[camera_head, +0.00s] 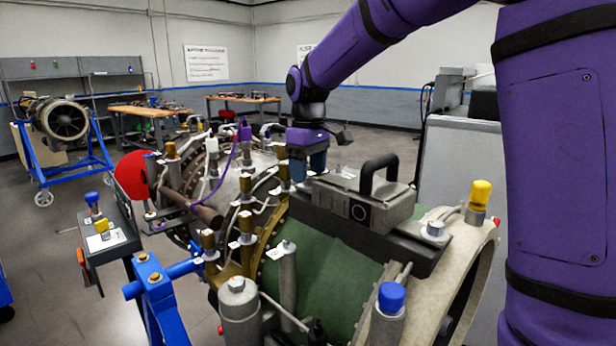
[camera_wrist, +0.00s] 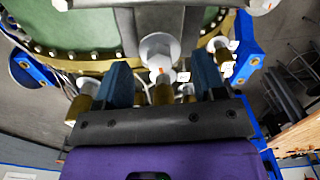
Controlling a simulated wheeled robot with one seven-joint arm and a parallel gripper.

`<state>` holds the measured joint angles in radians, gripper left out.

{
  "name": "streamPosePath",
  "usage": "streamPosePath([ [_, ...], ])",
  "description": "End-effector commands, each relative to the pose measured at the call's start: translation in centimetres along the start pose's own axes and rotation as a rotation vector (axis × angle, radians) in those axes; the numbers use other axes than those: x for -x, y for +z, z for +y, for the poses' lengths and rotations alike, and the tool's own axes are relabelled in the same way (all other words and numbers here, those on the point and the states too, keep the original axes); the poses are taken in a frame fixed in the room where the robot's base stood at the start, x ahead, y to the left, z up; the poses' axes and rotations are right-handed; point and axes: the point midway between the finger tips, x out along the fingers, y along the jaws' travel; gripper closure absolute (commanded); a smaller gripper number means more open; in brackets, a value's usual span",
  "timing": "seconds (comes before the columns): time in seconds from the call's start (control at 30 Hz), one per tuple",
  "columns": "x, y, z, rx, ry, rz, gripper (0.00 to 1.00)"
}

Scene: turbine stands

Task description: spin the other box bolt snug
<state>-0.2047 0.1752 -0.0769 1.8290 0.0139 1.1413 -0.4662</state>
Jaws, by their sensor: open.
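A grey box (camera_head: 378,203) with a black handle (camera_head: 378,172) sits on a dark bracket (camera_head: 345,236) along the top of the engine (camera_head: 330,270). One silver box bolt (camera_head: 434,230) stands at the bracket's right end. In the wrist view, a silver bolt (camera_wrist: 159,50) with a broad round flange and a small orange mark lies at the box's end, just beyond and between my fingertips. My gripper (camera_wrist: 162,72) is open, with its blue fingers apart on either side and nothing held. In the head view my gripper (camera_head: 309,172) is beyond the box's far end; its fingertips are partly hidden.
Yellow-capped (camera_head: 480,195) and blue-capped (camera_head: 390,298) posts rise from the engine. Brass fittings (camera_head: 246,225) and thin pipes crowd its left side. A small tray (camera_head: 106,238) stands left of the engine. Workbenches (camera_head: 150,115) are at the back, with open floor between.

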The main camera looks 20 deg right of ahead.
Motion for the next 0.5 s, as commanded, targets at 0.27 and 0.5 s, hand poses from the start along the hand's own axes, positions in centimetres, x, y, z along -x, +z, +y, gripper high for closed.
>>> streamPosePath([
  [0.27,1.9,0.0,0.0,0.000,0.001,0.001,0.36],
  [0.5,3.1,0.0,0.0,0.000,0.000,0.000,0.36],
])
